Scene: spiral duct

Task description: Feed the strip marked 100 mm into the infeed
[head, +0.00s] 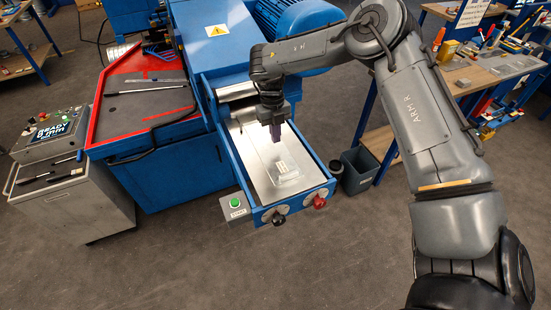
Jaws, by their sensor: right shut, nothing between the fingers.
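My right gripper (275,134) points down over the infeed tray of the blue machine, its fingers shut with nothing between them. The infeed (322,183) is a blue-framed tray with a pale metal bed. On the bed, below and slightly right of the fingers, lies a small pale piece (286,178) with a white patch. I cannot read any marking on it, so I cannot tell whether it is the 100 mm strip. A metal roller (237,92) lies across the tray's machine end. My left gripper is out of view.
A green START button (235,202) and black and red knobs (319,201) sit at the tray's front. A display console (50,131) reads READY 0 mm. A dark bin (359,171) stands right, beside a cluttered workbench (480,75). Floor in front is clear.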

